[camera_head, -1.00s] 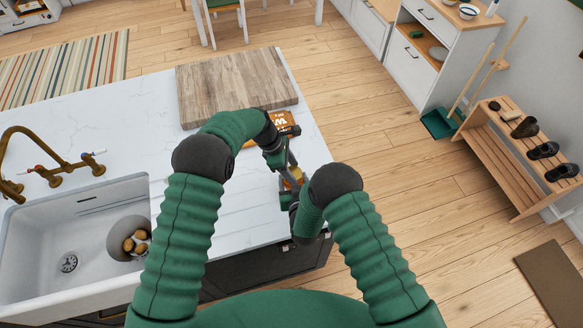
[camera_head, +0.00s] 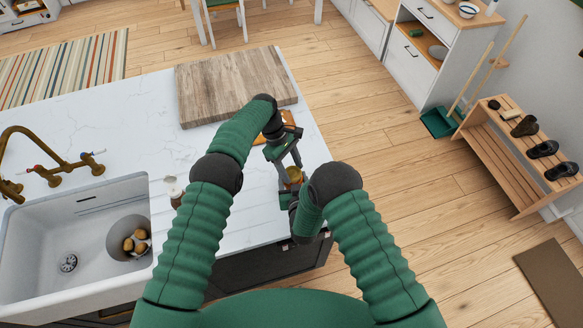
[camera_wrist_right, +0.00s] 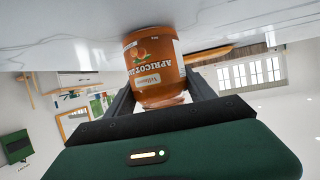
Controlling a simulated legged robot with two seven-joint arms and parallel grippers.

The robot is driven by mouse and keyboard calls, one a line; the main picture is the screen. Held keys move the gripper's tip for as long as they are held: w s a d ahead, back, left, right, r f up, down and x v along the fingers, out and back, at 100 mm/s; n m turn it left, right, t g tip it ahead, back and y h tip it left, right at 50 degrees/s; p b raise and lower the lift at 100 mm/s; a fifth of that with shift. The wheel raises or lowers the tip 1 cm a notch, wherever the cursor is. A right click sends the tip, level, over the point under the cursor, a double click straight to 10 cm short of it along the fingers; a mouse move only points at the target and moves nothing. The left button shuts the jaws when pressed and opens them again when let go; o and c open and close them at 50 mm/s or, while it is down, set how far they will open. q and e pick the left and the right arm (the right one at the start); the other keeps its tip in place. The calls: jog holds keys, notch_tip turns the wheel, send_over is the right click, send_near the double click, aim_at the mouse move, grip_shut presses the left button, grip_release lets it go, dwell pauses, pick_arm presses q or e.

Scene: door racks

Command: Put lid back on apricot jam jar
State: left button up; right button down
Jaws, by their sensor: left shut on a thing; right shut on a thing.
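The apricot jam jar (camera_wrist_right: 153,62), with an orange label, is between the fingers of my right gripper (camera_wrist_right: 160,95) in the right wrist view. It appears upside down there because the view is inverted. In the head view my right gripper (camera_head: 291,193) is low at the counter's right edge, partly hidden by its arm. My left gripper (camera_head: 288,168) reaches down from above, its fingers around a small golden round thing (camera_head: 294,174) at the jar's top. This looks like the lid; whether it sits on the jar cannot be told.
A small white-and-brown container (camera_head: 174,190) stands between the sink (camera_head: 70,235) and my left arm. Free counter lies left of the board.

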pick_arm(q)
jog(key=o, duration=1.3)
jog(key=shift+c, duration=0.2)
jog(key=shift+r, duration=2.3)
